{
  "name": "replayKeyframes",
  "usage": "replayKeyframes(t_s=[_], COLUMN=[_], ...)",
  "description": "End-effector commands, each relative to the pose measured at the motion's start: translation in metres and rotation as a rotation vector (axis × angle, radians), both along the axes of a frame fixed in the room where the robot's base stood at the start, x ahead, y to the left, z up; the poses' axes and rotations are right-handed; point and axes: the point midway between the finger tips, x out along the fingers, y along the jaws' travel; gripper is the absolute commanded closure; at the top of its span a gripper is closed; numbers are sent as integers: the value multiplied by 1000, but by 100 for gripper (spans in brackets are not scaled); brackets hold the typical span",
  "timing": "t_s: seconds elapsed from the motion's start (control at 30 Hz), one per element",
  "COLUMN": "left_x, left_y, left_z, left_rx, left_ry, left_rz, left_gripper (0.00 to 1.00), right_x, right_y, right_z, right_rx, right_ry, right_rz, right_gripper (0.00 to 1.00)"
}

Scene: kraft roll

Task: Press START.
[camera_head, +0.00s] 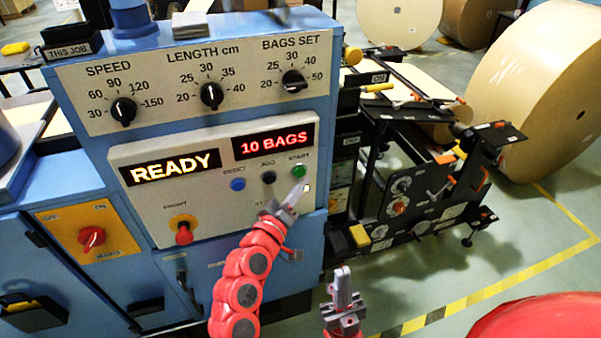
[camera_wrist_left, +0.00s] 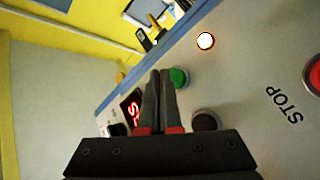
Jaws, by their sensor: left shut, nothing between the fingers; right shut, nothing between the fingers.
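The green START button (camera_head: 299,171) sits at the right of the button row on the machine's light panel. It also shows in the left wrist view (camera_wrist_left: 179,77), right beside the fingertips. My left gripper (camera_head: 303,186) is shut and empty, its tips just below the START button in the head view. In the left wrist view its fingers (camera_wrist_left: 160,76) point toward the panel. I cannot tell whether they touch it. My right gripper (camera_head: 342,272) is shut and empty, lower down in front of the machine. The displays read READY (camera_head: 170,167) and 10 BAGS (camera_head: 274,141).
A black JOG button (camera_head: 268,178) and blue RESET button (camera_head: 237,185) lie left of START. A red STOP button (camera_wrist_left: 314,75) shows in the wrist view. A red knob (camera_head: 183,232) sits lower left. Dials for speed (camera_head: 123,110), length (camera_head: 212,95) and bags (camera_head: 293,81) are above.

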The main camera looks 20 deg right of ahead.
Motion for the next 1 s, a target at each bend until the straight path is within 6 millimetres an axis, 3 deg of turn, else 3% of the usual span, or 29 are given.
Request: replayKeyframes(t_s=[1.0], left_x=[7], left_y=[0], left_z=[-2], left_rx=[0], left_ry=[0], left_rz=[0], left_gripper=[100], right_x=[0], right_y=[0], right_z=[-8], right_rx=[0], right_ry=[0], right_rz=[0], right_gripper=[100])
